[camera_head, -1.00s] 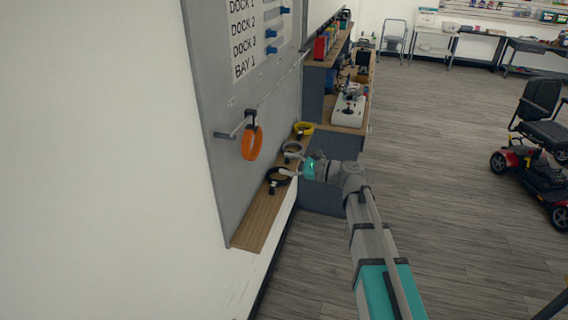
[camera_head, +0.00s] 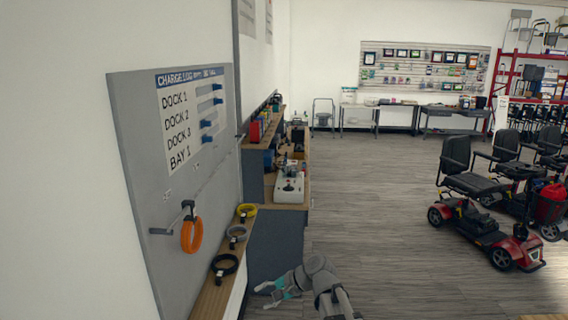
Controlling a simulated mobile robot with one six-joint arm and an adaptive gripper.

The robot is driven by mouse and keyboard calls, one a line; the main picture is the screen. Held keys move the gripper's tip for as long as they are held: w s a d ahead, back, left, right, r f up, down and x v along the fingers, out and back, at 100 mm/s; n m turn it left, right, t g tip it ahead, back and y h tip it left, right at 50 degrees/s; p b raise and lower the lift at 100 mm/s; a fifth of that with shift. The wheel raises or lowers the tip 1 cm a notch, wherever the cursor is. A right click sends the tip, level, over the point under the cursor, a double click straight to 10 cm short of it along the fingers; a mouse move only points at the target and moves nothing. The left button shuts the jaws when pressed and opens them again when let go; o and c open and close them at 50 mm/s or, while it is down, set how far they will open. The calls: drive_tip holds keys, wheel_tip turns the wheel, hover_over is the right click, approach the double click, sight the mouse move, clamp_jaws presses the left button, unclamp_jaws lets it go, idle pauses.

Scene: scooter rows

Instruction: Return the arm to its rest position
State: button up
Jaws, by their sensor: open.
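My arm (camera_head: 330,287) reaches in from the bottom of the head view. My gripper (camera_head: 262,296), with teal and grey parts, is low beside the wall shelf, over the floor to the right of the shelf edge. Its fingers are spread and nothing shows between them. It is apart from the rings on the shelf.
An orange ring (camera_head: 191,235) hangs on the board (camera_head: 135,140). A workbench (camera_head: 292,207) stands behind; scooters (camera_head: 480,215) stand right. The middle floor is clear.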

drive_tip(key=s+d+f+n+h, duration=0.2)
drive_tip(key=s+d+h, duration=0.1)
drive_tip(key=d, duration=0.4)
drive_tip(key=s+d+f+n+h, duration=0.2)
drive_tip(key=s+d+f+h, duration=0.1)
drive_tip(key=d, duration=0.5)
drive_tip(key=s+d+f+n+g+h, duration=0.1)
drive_tip(key=s+d+f+n+h, duration=0.1)
drive_tip(key=s+d+h, duration=0.2)
drive_tip(key=d, duration=0.3)
drive_tip(key=shift+d+f+n+h, duration=0.3)
drive_tip(key=shift+f+n+h, duration=0.05)
drive_tip(key=shift+n+h, duration=0.05)
